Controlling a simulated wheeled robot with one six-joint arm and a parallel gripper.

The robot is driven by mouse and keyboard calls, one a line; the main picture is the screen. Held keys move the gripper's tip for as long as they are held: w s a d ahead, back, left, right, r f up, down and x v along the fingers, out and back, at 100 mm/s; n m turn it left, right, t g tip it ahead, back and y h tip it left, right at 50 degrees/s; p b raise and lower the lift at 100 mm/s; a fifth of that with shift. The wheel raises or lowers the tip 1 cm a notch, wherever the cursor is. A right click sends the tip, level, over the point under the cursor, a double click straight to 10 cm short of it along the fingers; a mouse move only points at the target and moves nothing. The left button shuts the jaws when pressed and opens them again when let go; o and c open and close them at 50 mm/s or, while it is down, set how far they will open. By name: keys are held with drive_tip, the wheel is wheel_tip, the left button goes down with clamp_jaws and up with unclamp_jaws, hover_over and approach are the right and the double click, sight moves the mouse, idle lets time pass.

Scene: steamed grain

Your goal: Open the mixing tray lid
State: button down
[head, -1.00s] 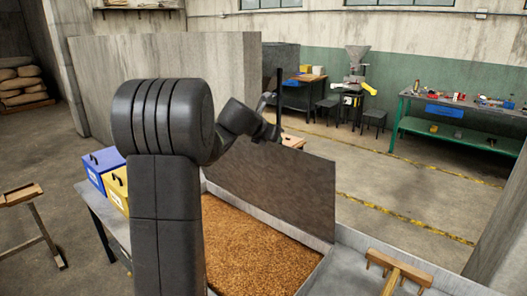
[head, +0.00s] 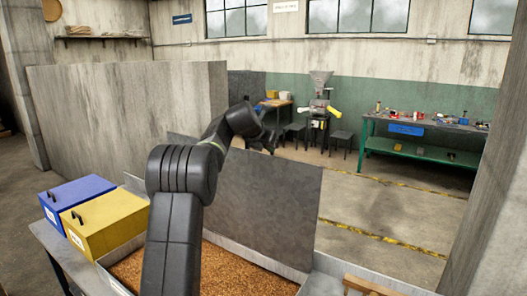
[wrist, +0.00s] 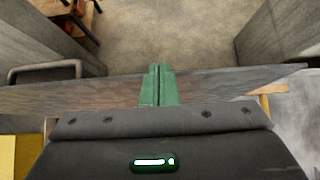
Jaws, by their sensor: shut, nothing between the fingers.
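The mixing tray lid is a dark grey flat panel (head: 265,210), standing raised along the tray's far side in the head view. Brown grain (head: 215,270) lies in the tray below it. My arm reaches over the tray, and its end (head: 266,142) is at the lid's top edge, partly hidden behind it. In the wrist view my gripper's green fingers (wrist: 159,72) are together and empty. They overlap a long grey-brown board edge (wrist: 80,98); I cannot tell whether they touch it. A dark bar handle (wrist: 45,66) shows at the left.
A blue box (head: 80,192) and a yellow box (head: 108,215) stand left of the tray. A wooden rake (head: 370,286) lies at the lower right. A grey partition (head: 115,115) stands behind. Open floor (head: 385,200) lies beyond the lid, before a green workbench (head: 420,145).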

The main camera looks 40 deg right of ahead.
drive_tip(key=shift+w+d, duration=0.25)
drive_tip(key=shift+d, duration=0.55)
drive_tip(key=b+v, duration=0.2)
drive_tip(key=v, duration=1.1)
drive_tip(key=shift+a+r, duration=0.2)
drive_tip(key=shift+a, duration=0.15)
drive_tip(key=shift+s+d, duration=0.1)
drive_tip(key=p+x, duration=0.2)
drive_tip(key=x, duration=1.1)
drive_tip(key=shift+d+f, duration=0.2)
drive_tip(key=shift+d, duration=0.05)
drive_tip(key=shift+a+r, duration=0.1)
drive_tip(key=shift+a, duration=0.05)
